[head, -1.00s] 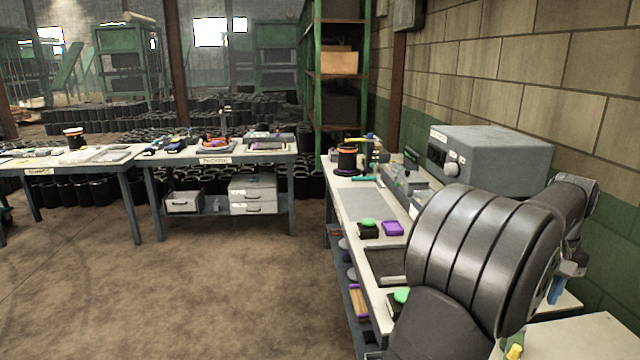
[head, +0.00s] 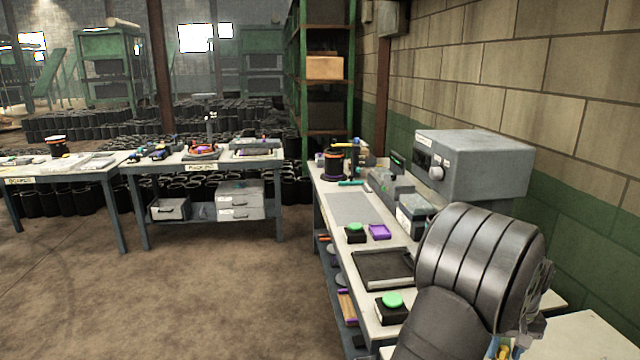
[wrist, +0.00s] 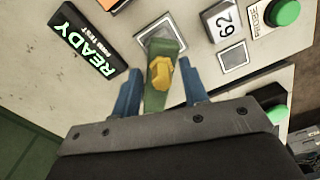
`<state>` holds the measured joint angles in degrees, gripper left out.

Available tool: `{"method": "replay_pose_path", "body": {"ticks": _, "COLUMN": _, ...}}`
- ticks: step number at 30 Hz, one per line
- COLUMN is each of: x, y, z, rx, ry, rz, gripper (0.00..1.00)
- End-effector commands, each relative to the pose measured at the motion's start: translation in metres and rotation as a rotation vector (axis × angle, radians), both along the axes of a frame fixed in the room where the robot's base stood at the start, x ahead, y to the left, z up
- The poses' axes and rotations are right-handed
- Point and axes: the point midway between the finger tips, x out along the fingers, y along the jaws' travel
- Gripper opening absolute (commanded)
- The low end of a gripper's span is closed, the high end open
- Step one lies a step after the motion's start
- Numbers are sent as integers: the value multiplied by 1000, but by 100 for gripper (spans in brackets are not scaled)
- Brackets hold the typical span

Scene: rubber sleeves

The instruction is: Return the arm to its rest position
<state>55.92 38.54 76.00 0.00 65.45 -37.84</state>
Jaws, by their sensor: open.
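My arm (head: 481,267) is in the lower right of the head view and hides part of the bench. My gripper (wrist: 160,82) shows in the wrist view with two blue fingers spread apart, so it is open. A yellow knob (wrist: 160,73) on a green strip appears between the fingers in that view. I see no finger touching it, and the depth gap cannot be told. In the head view, bits of blue and yellow show below my arm at the bottom edge.
The floor at left is clear.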

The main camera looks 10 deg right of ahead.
Motion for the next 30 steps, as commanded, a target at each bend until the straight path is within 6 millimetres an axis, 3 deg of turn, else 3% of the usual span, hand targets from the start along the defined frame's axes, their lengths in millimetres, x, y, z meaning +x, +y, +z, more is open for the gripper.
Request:
{"method": "replay_pose_path", "body": {"ticks": 11, "x": 0, "y": 0, "z": -2, "rx": 0, "ry": 0, "rz": 0, "gripper": 40}}
{"method": "replay_pose_path", "body": {"ticks": 16, "x": 0, "y": -1, "z": 9, "rx": -3, "ry": -1, "rz": 0, "gripper": 40}}
{"method": "replay_pose_path", "body": {"ticks": 30, "x": 0, "y": -1, "z": 98, "rx": -5, "ry": -3, "rz": 0, "gripper": 40}}
